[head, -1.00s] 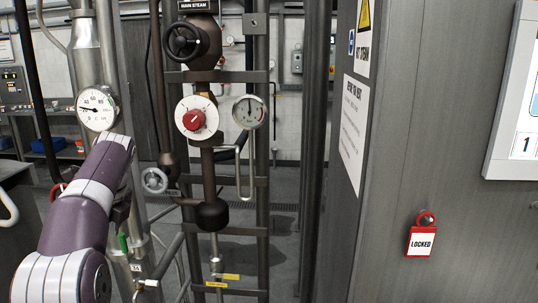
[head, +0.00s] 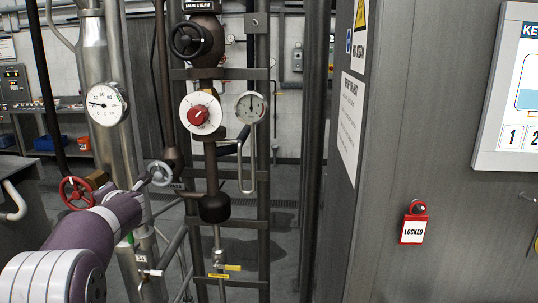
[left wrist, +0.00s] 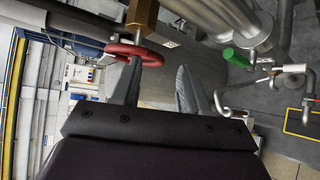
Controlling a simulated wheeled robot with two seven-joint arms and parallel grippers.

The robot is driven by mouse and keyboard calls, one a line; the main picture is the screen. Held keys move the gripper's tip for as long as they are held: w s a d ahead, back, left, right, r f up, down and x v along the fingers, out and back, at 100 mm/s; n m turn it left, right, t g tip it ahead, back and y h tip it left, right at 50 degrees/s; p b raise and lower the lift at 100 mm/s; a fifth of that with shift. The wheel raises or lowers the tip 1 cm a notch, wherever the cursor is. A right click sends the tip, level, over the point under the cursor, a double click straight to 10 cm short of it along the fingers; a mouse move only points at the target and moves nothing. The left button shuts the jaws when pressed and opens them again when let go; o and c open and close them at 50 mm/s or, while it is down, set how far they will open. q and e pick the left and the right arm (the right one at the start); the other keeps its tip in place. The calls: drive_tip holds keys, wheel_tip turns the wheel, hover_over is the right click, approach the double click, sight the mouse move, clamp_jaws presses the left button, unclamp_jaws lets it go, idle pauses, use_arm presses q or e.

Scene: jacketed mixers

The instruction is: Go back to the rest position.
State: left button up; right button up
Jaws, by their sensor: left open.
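The red handwheel also shows in the head view (head: 76,193), left of my arm. My right gripper is in neither view.
Ahead stand the steam pipe with a black handwheel (head: 187,39), a red-knobbed dial (head: 198,115), a pressure gauge (head: 250,107) and a thermometer (head: 106,104). A grey cabinet with a red LOCKED tag (head: 414,229) fills the right.

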use_arm(q)
drive_tip(key=s+d+f+m+g+h, duration=0.1)
drive_tip(key=s+d+f+m+h, duration=0.35)
drive_tip(key=d+f+m, duration=0.45)
drive_tip(key=s+d+f+m+h, duration=0.45)
drive_tip(key=d+f+m, duration=0.3)
drive_tip(key=m, duration=0.35)
drive_tip(key=s+d+f+m+g, duration=0.2)
drive_tip(key=s+m, duration=0.1)
drive_tip(key=s, duration=0.5)
drive_tip(key=s+d+f+m+g, duration=0.2)
drive_tip(key=s+f+m+g, duration=0.1)
drive_tip(key=s, duration=0.5)
drive_tip(key=s+d+f+m+g, duration=0.1)
drive_tip(key=s+f+m+g, duration=0.1)
drive_tip(key=s, duration=0.7)
drive_tip(key=shift+d+f+m+g+h, duration=0.4)
drive_tip(key=shift+f+m, duration=0.05)
drive_tip(key=shift+m, duration=0.75)
